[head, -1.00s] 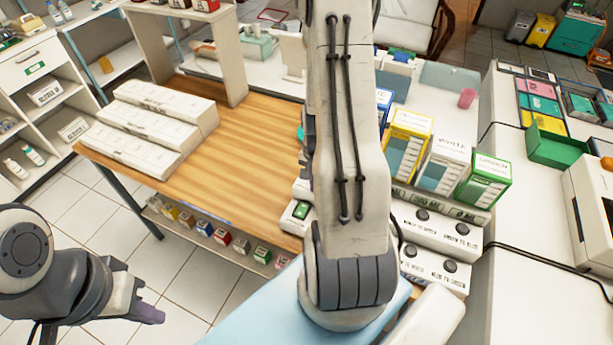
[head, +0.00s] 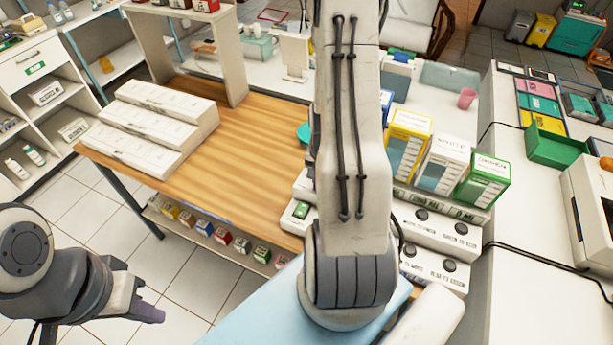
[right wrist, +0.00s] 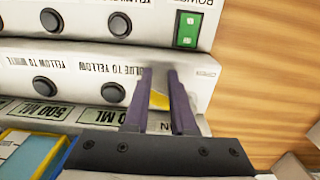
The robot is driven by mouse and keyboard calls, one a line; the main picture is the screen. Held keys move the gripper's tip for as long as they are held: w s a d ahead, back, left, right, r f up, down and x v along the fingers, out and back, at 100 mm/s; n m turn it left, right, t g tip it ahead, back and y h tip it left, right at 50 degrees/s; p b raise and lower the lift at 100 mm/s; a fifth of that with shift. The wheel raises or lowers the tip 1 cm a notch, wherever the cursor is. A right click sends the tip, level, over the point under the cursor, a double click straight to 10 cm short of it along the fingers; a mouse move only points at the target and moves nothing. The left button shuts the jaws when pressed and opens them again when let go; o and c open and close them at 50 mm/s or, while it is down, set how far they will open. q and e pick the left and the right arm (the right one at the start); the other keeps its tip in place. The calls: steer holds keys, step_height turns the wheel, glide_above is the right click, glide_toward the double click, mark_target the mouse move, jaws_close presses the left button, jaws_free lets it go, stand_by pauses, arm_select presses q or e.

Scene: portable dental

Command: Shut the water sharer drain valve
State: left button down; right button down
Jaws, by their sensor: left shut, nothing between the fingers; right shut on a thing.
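The water sharer is a white stepped unit (head: 433,238) with black knobs, right of my right arm in the head view. In the right wrist view its panels (right wrist: 75,75) show knobs labelled "YELLOW TO WHITE" and "BLUE TO YELLOW", and a green switch (right wrist: 187,30). My right gripper (right wrist: 160,85) is at the panel's end, right of the "BLUE TO YELLOW" knob. It is shut on a small yellow part (right wrist: 159,100), mostly hidden between the fingers; I cannot tell whether this is the drain valve. My left gripper (head: 150,312) is shut and empty over the floor.
Yellow (head: 407,145), white (head: 441,165) and green (head: 483,182) labelled containers stand behind the knob panels. The wooden table (head: 250,140) is mostly clear, with long white boxes (head: 150,125) at its left. A green bin (head: 556,147) stands on the right counter.

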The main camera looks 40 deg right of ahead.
steer(key=shift+w+d+f, duration=0.1)
steer(key=shift+w+d, duration=0.1)
steer(key=shift+d, duration=0.75)
steer(key=shift+s+a, duration=0.1)
steer(key=shift+a, duration=0.05)
steer(key=shift+s+a, duration=0.3)
steer(key=shift+a, duration=0.15)
steer(key=shift+a+p, duration=0.25)
steer(key=shift+p, duration=0.05)
steer(key=shift+w+r+p, duration=0.1)
steer(key=shift+r+p, duration=0.5)
steer(key=shift+r, duration=0.2)
step_height(320, 180, up, 6)
steer(key=p, duration=0.5)
steer(key=shift+r, duration=0.25)
